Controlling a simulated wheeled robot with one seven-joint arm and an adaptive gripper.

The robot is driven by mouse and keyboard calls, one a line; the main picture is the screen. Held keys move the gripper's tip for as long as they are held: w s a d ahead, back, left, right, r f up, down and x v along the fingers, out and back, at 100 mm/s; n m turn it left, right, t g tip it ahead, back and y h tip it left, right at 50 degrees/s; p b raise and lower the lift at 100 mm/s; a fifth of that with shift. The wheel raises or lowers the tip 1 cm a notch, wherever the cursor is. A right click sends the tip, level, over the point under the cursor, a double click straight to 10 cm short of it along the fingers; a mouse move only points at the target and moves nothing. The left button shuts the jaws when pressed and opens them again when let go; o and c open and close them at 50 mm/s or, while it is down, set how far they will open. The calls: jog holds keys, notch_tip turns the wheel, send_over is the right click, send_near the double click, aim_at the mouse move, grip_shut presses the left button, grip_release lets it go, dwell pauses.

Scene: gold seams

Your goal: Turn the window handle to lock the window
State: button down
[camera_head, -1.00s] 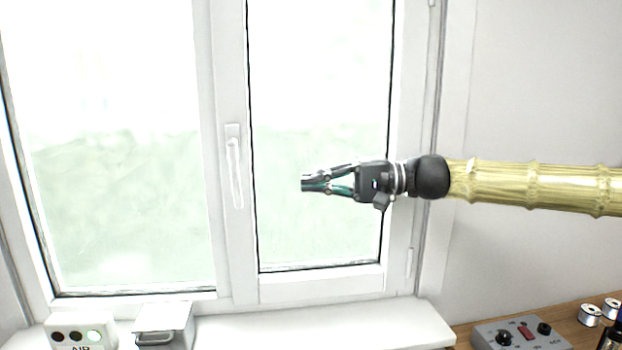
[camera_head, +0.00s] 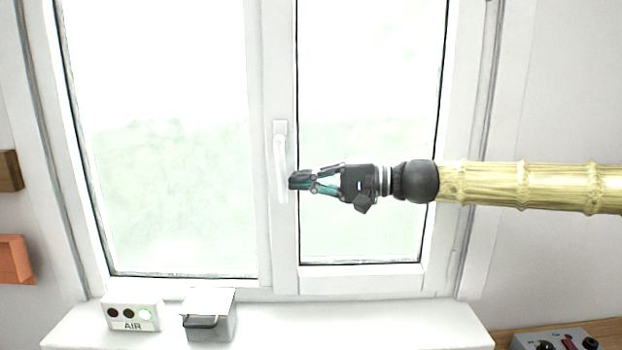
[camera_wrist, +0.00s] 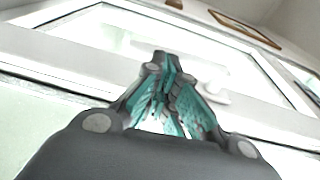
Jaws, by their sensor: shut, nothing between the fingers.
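The white window handle (camera_head: 281,165) is on the middle frame of the window (camera_head: 370,278) and hangs straight down from its base plate. My gripper (camera_head: 292,180) is shut and empty, pointing left, with its fingertips close to the right side of the handle's lower half. I cannot tell whether they touch it. In the wrist view the shut fingers (camera_wrist: 165,62) are in the middle, and a pale shape that may be the handle shows to their right.
The white sill (camera_head: 270,325) holds an AIR box (camera_head: 132,325) with lights and a small grey-white box (camera_head: 209,318). A grey control box (camera_head: 555,341) sits on the wooden top at bottom right. An orange bin (camera_head: 14,260) is at far left.

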jog(key=shift+a+f, duration=0.1)
jog(key=shift+a+f+b, duration=0.1)
jog(key=shift+a+b, duration=0.35)
jog(key=shift+b, duration=0.5)
